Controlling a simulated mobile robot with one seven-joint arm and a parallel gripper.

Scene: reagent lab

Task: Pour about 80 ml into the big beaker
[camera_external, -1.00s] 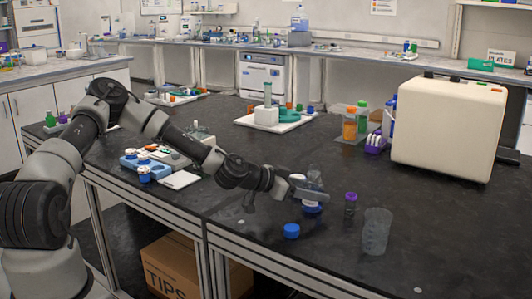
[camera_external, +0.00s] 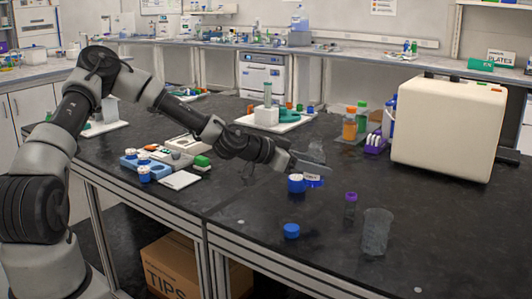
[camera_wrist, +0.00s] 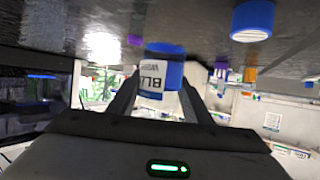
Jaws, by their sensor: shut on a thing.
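My gripper (camera_external: 312,172) is shut on a bottle with blue contents and a white label (camera_external: 313,181), held above the black bench. The wrist view shows this bottle (camera_wrist: 152,78) between the fingers, its label partly reading "BLU". Its exact tilt is hard to tell. The big clear beaker (camera_external: 376,232) stands on the bench to the right and nearer the camera, apart from the bottle. It looks empty.
A small purple-capped vial (camera_external: 350,205) stands between bottle and beaker. A large cream instrument (camera_external: 448,130) stands behind the beaker, with orange and green bottles (camera_external: 350,127) to its left. A blue rack (camera_external: 137,161) is at the left.

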